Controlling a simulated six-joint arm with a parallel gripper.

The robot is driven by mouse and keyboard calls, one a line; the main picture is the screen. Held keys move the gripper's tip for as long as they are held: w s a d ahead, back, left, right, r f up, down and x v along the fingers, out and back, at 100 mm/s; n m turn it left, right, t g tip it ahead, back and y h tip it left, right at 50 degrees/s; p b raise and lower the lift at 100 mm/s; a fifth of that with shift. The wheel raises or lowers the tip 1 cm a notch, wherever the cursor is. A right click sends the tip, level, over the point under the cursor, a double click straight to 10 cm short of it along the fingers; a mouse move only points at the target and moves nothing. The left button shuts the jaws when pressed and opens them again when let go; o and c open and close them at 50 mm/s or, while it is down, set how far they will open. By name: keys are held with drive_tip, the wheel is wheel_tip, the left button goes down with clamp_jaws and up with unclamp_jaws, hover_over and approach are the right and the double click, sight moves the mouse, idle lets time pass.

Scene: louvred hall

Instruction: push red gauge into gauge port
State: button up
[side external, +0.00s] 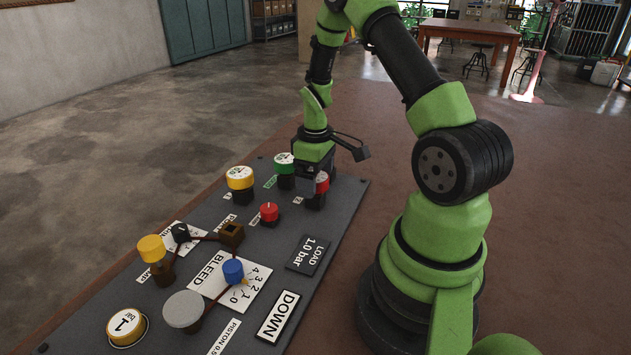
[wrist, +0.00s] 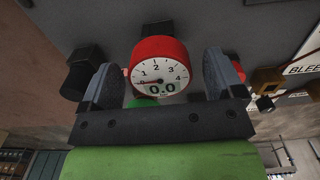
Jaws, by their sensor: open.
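The red gauge (side external: 322,182) is at the far right end of the dark panel (side external: 345,198), above a black block (side external: 316,201). In the wrist view the red gauge (wrist: 160,50) faces me, its white dial (wrist: 160,76) reading 0.0. My gripper (side external: 312,178) points down at it. In the wrist view my gripper (wrist: 162,82) is open, one finger on each side of the gauge, with a visible gap on both sides. A black post (wrist: 157,29) shows just behind the gauge. Whether the gauge is fully seated in its port cannot be told.
A green gauge (side external: 284,160) and a yellow gauge (side external: 239,178) stand close by on the panel. A small red knob (side external: 269,212), blue knob (side external: 233,271) and brown block (side external: 231,235) stand nearer the camera. A black hexagonal post (wrist: 82,72) lies left of the left finger.

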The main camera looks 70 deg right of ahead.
drive_tip(key=shift+f, duration=0.5)
drive_tip(key=shift+c, duration=0.2)
clamp_jaws()
drive_tip(key=shift+r, duration=4.3)
